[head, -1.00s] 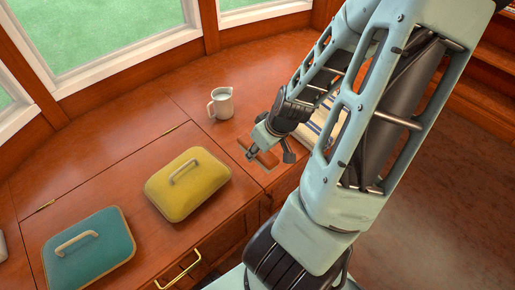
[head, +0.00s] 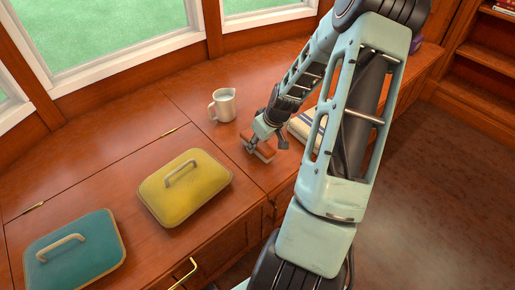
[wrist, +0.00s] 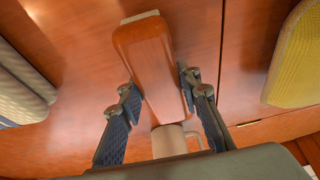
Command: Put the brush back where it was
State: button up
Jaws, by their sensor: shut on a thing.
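The brush is a reddish-brown wooden block with a pale strip at one end. In the wrist view the brush (wrist: 148,62) lies lengthwise between my two fingers. My gripper (wrist: 157,85) is shut on it, with a fingertip at each side. In the head view my gripper (head: 263,147) points down at the wooden counter, right of and nearer than the white mug. The brush (head: 266,152) shows there partly behind the fingers, low over the counter. I cannot tell whether it touches the wood.
The white mug (head: 223,105) stands close behind the gripper. A striped folded thing (head: 302,128) lies just right, partly behind my arm. Counter (head: 120,170) between dishes and windows is clear.

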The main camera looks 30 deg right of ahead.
jog(key=shift+f, duration=0.65)
jog(key=shift+f, duration=0.15)
jog(key=o, duration=1)
jog(key=shift+r, duration=0.3)
jog(key=p+v, duration=0.4)
jog(key=v, duration=0.7)
jog(key=shift+s+r, duration=0.15)
jog(key=shift+r, duration=0.2)
